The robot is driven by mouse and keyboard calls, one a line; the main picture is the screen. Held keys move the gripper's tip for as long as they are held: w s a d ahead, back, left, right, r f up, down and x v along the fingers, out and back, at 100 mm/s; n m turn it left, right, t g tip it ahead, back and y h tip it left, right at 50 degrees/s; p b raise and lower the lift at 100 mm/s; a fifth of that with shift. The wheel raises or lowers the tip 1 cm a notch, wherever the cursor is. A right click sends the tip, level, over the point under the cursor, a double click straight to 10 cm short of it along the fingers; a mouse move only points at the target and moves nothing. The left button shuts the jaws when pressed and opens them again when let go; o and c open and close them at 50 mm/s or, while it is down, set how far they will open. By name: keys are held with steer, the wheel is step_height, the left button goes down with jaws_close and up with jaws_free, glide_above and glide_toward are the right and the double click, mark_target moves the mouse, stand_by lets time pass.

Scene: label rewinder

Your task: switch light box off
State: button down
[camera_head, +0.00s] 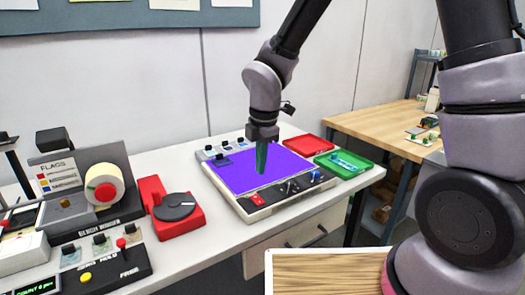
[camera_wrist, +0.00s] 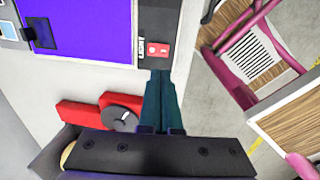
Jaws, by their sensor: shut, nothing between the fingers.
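The light box (camera_head: 240,182) lies on the white bench, its panel (camera_head: 250,170) showing bright violet. A small red rocker switch (camera_head: 257,199) sits at the left end of its dark front control strip. The switch also shows in the wrist view (camera_wrist: 157,49), just beyond my fingertips. My gripper (camera_head: 261,170) points down over the box, with its green fingers shut and empty. In the head view the fingertips overlap the violet panel, behind the switch. I cannot tell the exact height of the tips, and no contact with the switch is visible.
Several knobs (camera_head: 290,187) line the same strip. A red tray (camera_head: 308,145) and a green tray (camera_head: 343,163) stand to the right. A red base with a dark disc (camera_head: 174,207) and the rewinder (camera_head: 90,190) stand to the left.

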steer(key=shift+s+d+r, duration=0.1)
steer(key=shift+r, duration=0.95)
steer(key=shift+s+d+r, duration=0.1)
steer(key=shift+r, duration=0.9)
steer(key=shift+w+a+r, duration=0.1)
steer(key=shift+w+a, duration=0.15)
steer(key=shift+w, duration=0.55)
glide_toward(257, 196)
steer(key=f, duration=0.6)
steer(key=shift+w+a+f, duration=0.2)
steer(key=shift+a+f, duration=0.05)
steer(key=shift+f, duration=0.15)
steer(key=shift+f, duration=0.1)
